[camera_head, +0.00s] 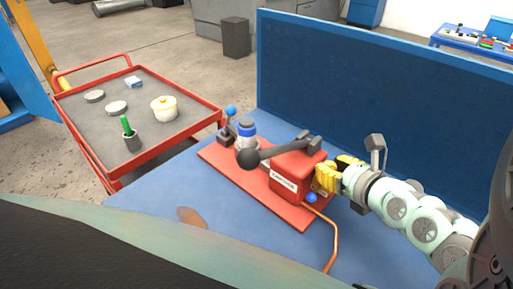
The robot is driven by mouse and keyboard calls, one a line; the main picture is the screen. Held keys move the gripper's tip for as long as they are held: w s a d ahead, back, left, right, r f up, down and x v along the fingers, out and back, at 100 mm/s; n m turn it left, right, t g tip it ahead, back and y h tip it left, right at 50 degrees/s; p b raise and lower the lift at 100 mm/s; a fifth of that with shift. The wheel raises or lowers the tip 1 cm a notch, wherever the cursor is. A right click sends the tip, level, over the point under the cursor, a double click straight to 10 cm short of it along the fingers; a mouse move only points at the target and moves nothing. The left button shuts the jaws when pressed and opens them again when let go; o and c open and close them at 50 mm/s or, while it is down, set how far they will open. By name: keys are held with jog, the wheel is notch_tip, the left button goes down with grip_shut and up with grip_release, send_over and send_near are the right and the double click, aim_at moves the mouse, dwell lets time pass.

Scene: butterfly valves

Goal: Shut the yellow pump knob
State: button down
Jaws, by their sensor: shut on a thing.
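The yellow pump knob (324,180) is on the right side of a red pump box (295,170) that stands on a red base plate (235,173). My gripper (338,172) reaches in from the right and is shut on the yellow knob. The fingers partly cover the knob, so its exact angle is hard to tell.
An orange hose (335,240) runs forward. A blue panel (390,90) rises behind; a red cart (85,140) stands left.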

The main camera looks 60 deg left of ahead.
aim_at(334, 167)
dwell(0.3)
jog(key=c, duration=0.7)
grip_release()
jog(key=shift+o, duration=0.2)
jog(key=shift+d+r, duration=0.1)
jog(key=shift+v, duration=2.4)
jog(key=s+d, duration=0.2)
jog(key=d, duration=0.9)
jog(key=shift+d, duration=0.4)
